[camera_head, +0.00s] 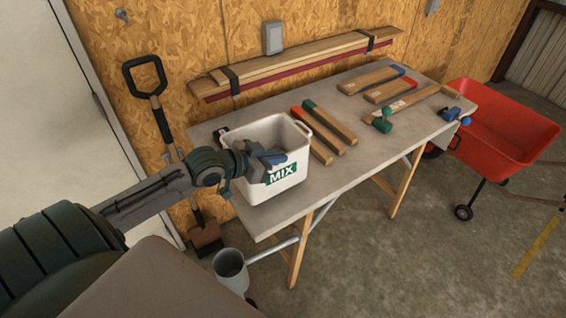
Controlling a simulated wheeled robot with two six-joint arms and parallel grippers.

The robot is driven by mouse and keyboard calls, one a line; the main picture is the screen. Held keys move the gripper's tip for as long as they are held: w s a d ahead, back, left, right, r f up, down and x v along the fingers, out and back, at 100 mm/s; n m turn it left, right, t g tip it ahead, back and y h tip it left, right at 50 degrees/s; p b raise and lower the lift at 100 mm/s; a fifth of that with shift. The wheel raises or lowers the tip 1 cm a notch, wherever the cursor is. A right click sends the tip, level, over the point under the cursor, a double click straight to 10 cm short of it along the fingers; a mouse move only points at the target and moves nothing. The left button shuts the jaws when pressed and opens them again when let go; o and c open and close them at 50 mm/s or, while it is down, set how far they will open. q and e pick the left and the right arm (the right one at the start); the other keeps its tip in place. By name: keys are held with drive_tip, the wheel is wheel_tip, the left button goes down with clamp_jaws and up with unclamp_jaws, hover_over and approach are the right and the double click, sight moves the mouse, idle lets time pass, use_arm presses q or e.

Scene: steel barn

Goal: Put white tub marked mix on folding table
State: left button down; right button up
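The white tub (293,168) has a green label reading MIX on its near side. It is upright at the near left end of the grey folding table (330,182), and it looks to be resting on the top, though the gripper hides part of it. My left gripper (268,160) reaches in from the left and is at the tub's near left rim, overlapping the near wall. Its fingers are too dark and small to tell whether they are closed on the rim. My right gripper is not in view.
Several wood pieces with coloured ends (330,128) lie on the table, with a green-ended tool (382,124) and a blue clamp-like item (449,113). A red wheelbarrow-like cart (505,130) stands right. A shovel (160,115) leans on the wall; a grey bucket (230,268) is below.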

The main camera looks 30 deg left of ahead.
use_arm(q)
drive_tip(key=w+f+p, duration=0.1)
drive_tip(key=w+f, duration=0.2)
drive_tip(key=shift+w+a+f+p, duration=0.15)
drive_tip(key=shift+w+f+p, duration=0.15)
drive_tip(key=shift+f+p, duration=0.05)
drive_tip(key=c, duration=2)
unclamp_jaws()
drive_tip(key=shift+f, duration=0.2)
drive_tip(key=shift+c, duration=0.2)
drive_tip(key=o, duration=0.4)
drive_tip(key=shift+s+r, duration=0.1)
